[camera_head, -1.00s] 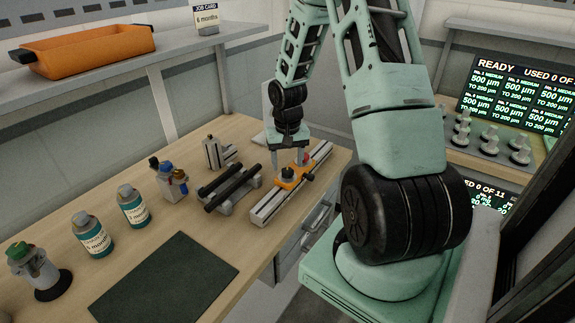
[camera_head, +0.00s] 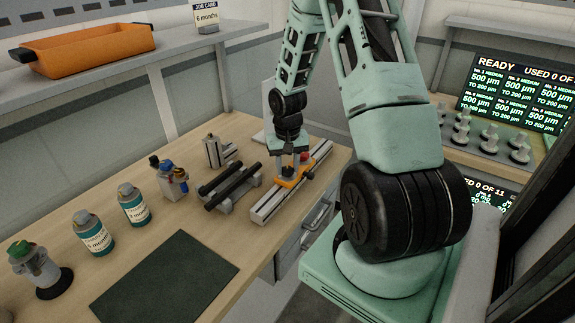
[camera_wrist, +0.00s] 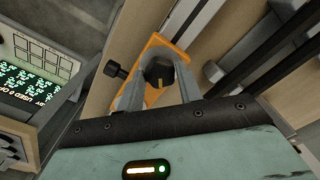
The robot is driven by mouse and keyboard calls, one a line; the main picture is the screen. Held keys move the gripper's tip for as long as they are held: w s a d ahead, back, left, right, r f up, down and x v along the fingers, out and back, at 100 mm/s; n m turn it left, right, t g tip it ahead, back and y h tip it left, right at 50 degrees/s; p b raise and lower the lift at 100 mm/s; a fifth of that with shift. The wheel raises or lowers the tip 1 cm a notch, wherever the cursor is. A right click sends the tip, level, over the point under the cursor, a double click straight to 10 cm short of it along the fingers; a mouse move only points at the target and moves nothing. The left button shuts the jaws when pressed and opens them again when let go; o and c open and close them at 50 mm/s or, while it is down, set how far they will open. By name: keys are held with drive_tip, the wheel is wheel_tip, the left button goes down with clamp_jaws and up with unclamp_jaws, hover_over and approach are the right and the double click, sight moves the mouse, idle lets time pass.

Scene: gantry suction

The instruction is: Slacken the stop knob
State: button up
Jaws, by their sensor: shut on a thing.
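An orange stop block (camera_head: 284,184) sits across a pale metal rail (camera_head: 266,208) on the wooden bench. It also shows in the wrist view (camera_wrist: 154,47). A round black stop knob (camera_wrist: 159,70) with a yellow mark stands on top of the block. A smaller black side screw (camera_wrist: 116,70) sticks out of the block's side. My gripper (camera_wrist: 158,82) is over the block, with its two grey fingers shut on the stop knob, one on each side. In the head view my gripper (camera_head: 289,167) partly hides the knob.
Two black bars (camera_head: 232,188) on a grey stand lie left of the rail. Two labelled bottles (camera_head: 134,204) and a dark mat (camera_head: 165,280) occupy the bench's left and front.

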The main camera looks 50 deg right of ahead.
sight(288, 169)
drive_tip(key=n+p, duration=0.1)
drive_tip(key=n, duration=0.2)
drive_tip(key=shift+r+n, duration=0.1)
drive_tip(key=shift+n, duration=0.2)
drive_tip(key=shift+n+p, duration=0.7)
drive_tip(key=shift+n, duration=0.9)
drive_tip(key=o, duration=1)
wheel_tip(288, 169, up, 17)
drive_tip(key=shift+r+b, duration=0.15)
drive_tip(key=shift+b, duration=0.75)
